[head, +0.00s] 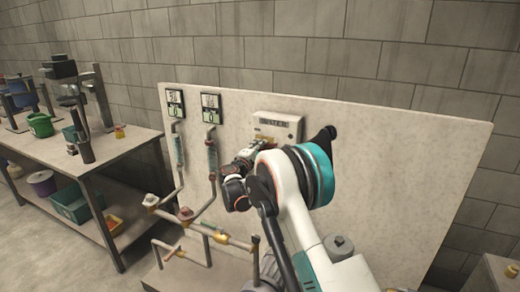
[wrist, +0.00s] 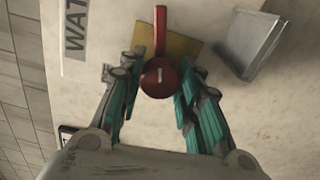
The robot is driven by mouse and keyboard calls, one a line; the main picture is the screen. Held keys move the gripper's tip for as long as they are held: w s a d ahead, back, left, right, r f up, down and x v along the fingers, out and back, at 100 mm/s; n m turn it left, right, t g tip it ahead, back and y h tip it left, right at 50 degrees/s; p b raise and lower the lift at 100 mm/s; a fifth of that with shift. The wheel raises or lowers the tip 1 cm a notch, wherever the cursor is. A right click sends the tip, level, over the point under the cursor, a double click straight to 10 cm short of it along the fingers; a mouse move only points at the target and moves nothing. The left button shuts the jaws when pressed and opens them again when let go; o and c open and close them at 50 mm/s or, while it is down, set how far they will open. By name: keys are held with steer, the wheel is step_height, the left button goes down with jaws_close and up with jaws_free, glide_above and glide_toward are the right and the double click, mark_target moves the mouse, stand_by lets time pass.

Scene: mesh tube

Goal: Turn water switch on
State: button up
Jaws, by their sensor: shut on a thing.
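The water switch (wrist: 160,77) is a red round knob with a red lever. In the wrist view its lever points to the top of the picture, over a yellow plate (wrist: 180,46). My gripper (wrist: 161,72) has its teal fingers on both sides of the round knob, shut on it. In the head view my gripper (head: 256,148) is at the light box (head: 291,126) on the panel, and my arm and gripper hide most of the switch.
The upright panel (head: 400,130) also carries two gauges (head: 175,103) and pipes (head: 178,165) left of my gripper. A grey metal piece (wrist: 248,42) sticks out right of the switch. A workbench (head: 115,145) with several items stands at left.

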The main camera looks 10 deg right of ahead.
steer(key=shift+f+m, duration=0.1)
steer(key=shift+m, duration=1.5)
steer(key=o, duration=1)
steer(key=shift+o, duration=0.2)
steer(key=shift+s+a, duration=0.1)
steer(key=v, duration=1.1)
steer(key=shift+s+a, duration=0.2)
steer(key=shift+s, duration=0.1)
